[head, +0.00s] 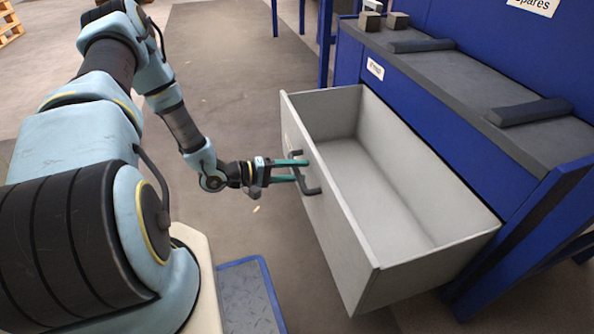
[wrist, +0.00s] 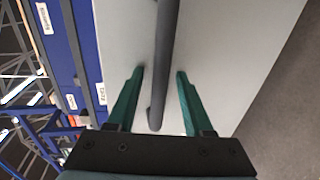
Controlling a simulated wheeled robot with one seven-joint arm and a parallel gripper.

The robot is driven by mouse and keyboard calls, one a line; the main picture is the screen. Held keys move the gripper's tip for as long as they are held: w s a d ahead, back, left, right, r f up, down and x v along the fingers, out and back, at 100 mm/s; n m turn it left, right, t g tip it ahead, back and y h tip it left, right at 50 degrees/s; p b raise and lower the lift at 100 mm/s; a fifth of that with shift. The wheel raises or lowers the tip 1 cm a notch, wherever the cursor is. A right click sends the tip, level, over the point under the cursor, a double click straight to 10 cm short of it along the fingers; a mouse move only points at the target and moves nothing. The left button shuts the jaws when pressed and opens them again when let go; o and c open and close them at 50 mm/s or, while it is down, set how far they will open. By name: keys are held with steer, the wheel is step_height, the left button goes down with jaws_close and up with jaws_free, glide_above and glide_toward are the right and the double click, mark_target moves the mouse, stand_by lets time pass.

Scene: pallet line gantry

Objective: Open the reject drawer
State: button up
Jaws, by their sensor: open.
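The reject drawer (head: 345,225) is a light grey open box pulled far out of the blue cabinet. It looks empty inside. Its dark bar handle (head: 309,186) is on the front panel, and in the wrist view the handle (wrist: 165,60) runs up the pale panel. My gripper (head: 303,170) is at the drawer front, with its teal fingers on either side of the handle. In the wrist view my gripper (wrist: 160,75) is open, with a gap between the handle and each finger.
The blue cabinet (head: 455,150) has a dark grey top carrying dark bars (head: 530,111) and small blocks (head: 397,20). A small white label (head: 375,69) is on its face. A blue-edged platform (head: 247,295) lies at the bottom.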

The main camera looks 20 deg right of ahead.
steer(key=shift+a, duration=0.1)
steer(key=p+v, duration=0.2)
steer(key=v, duration=0.8)
steer(key=shift+a+p, duration=0.3)
steer(key=shift+p, duration=0.05)
steer(key=shift+w, duration=0.1)
